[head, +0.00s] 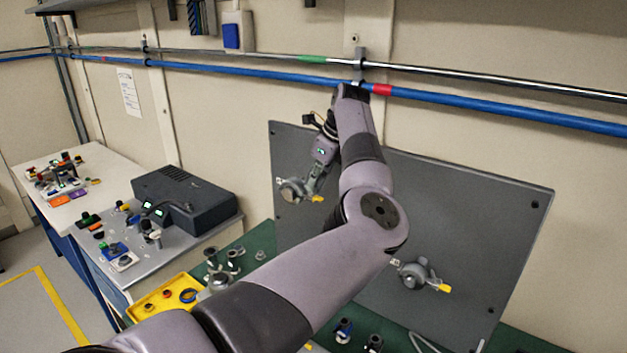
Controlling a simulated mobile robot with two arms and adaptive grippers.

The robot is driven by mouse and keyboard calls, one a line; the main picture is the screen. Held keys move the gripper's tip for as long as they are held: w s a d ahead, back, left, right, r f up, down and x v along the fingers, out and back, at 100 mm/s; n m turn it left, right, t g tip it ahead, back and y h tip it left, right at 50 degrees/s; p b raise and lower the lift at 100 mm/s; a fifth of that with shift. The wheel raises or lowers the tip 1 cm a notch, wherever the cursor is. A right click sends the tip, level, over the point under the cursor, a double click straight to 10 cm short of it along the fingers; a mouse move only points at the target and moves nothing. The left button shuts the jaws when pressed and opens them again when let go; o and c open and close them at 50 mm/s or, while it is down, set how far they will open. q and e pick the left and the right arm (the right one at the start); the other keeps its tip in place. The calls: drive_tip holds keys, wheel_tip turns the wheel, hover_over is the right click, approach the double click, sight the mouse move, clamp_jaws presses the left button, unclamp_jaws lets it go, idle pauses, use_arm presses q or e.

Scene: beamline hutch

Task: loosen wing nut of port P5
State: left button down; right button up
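A grey upright panel (470,220) carries two round metal port fittings with yellow tags. One fitting (291,191) is at the panel's left side, its yellow tag (317,198) just right of it. The other fitting (411,275) is lower and further right, with its own yellow tag (444,288). I cannot read any label, so I cannot tell which is P5, and no wing nut can be made out clearly. My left gripper (314,184) points down at the left fitting, beside or touching it. Its fingers are too small to judge. My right gripper is out of view.
A blue pipe (470,101) and a metal pipe (240,54) run along the wall above the panel. A green bench top (262,238) below holds small metal parts and a yellow tray (146,309). A dark grey box (185,196) stands on a left table.

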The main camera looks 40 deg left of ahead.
use_arm(q)
drive_tip(key=shift+n, duration=0.3)
drive_tip(key=c, duration=2.3)
unclamp_jaws()
drive_tip(key=o, duration=0.5)
drive_tip(key=shift+c, duration=0.2)
drive_tip(key=v, duration=1.2)
drive_tip(key=shift+w, duration=0.15)
